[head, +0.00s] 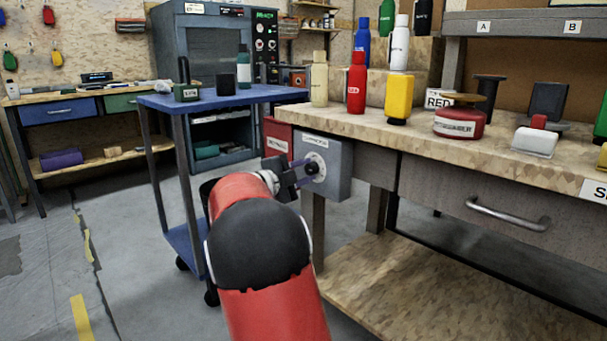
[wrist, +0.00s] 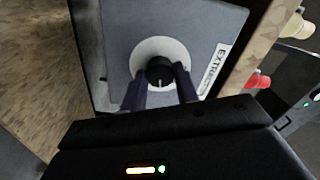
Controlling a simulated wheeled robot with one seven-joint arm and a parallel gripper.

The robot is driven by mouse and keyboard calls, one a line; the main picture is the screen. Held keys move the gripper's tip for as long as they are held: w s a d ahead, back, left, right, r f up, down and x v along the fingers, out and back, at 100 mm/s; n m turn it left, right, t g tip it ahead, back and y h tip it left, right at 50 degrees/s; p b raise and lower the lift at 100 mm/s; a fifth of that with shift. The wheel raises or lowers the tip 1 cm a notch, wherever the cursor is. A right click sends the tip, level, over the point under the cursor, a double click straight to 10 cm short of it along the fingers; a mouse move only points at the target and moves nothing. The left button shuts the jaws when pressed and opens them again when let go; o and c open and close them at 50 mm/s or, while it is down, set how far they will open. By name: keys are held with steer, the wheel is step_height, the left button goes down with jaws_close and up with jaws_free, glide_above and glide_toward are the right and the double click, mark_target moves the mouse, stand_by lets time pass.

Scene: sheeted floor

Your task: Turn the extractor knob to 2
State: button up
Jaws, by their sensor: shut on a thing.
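The extractor knob (head: 311,168) is a small black knob on a pale round dial, on the front of a grey box (head: 338,182) fixed at the end of the workbench. In the wrist view the black knob (wrist: 160,73) sits in the white dial ring (wrist: 144,52), with a light mark on its lower face. My gripper (head: 304,172) reaches it from the left, and its two dark fingers (wrist: 162,84) are shut on the knob's sides. A label reading "EXTRAC..." is partly readable on the box. The dial's numbers are too small to read.
A red box (head: 277,136) is beside the grey box. A blue-topped cart (head: 225,97) stands close on the left. The wooden workbench (head: 380,127) holds several bottles and a red tin (head: 459,122). A drawer with a metal handle (head: 508,213) is on the right. Floor is clear at the left.

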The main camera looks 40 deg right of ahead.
steer(key=shift+f, duration=0.1)
steer(key=o, duration=1)
steer(key=shift+a, duration=0.1)
steer(key=a, duration=0.7)
steer(key=shift+s+a, duration=0.3)
steer(key=shift+a, duration=0.05)
steer(key=shift+p, duration=0.3)
